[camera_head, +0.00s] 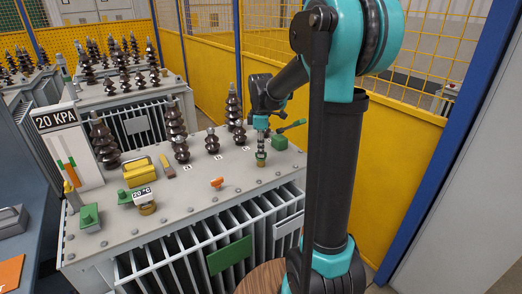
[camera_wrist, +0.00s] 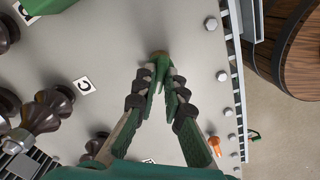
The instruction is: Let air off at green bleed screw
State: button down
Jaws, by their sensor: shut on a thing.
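The green bleed screw (camera_head: 261,156) stands on a brass base on the grey transformer lid (camera_head: 200,228), towards its right side. In the wrist view the green screw (camera_wrist: 161,68) shows between the fingertips at the top middle. My gripper (camera_head: 261,143) points down over it and is shut on it; the gripper's two fingers (camera_wrist: 162,86) meet around the screw in the wrist view. The fingers partly hide the screw, and its thread cannot be seen.
Dark ribbed bushings (camera_head: 181,148) stand behind and left of my gripper. A green valve block (camera_head: 279,142) with a lever is close on the right. An orange handle (camera_head: 217,183), a yellow box (camera_head: 140,172) and a 20 KPA gauge (camera_head: 68,145) are further left. A barrel (camera_wrist: 290,45) stands beyond the lid edge.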

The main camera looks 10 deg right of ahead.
dwell(0.4)
jog(key=c, duration=1.6)
grip_release()
jog(key=shift+r, duration=0.1)
notch_tip(320, 180, up, 12)
jog(key=s+f+m, duration=0.2)
jog(key=s+f, duration=0.1)
jog(key=s+d+f+m+t, duration=0.1)
jog(key=s+f+m, duration=0.1)
jog(key=s+f, duration=0.1)
jog(key=s+d+f+m+t, duration=0.1)
jog(key=s+f+m, duration=0.1)
jog(key=s+f, duration=0.1)
jog(key=shift+s+d+f+m, duration=0.1)
jog(key=shift+f+m, duration=0.1)
jog(key=shift+f, duration=0.25)
jog(key=shift+s+d+f+m, duration=0.1)
jog(key=shift+f+m, duration=0.1)
jog(key=shift+f, duration=0.25)
jog(key=s+d+f+m+t, duration=0.1)
jog(key=s+f+m+t, duration=0.1)
jog(key=s+f+m, duration=0.6)
jog(key=s+f, duration=0.4)
jog(key=s, duration=0.1)
jog(key=shift+s+d+m, duration=0.15)
jog(key=shift+d+m, duration=0.15)
jog(key=shift+d, duration=0.1)
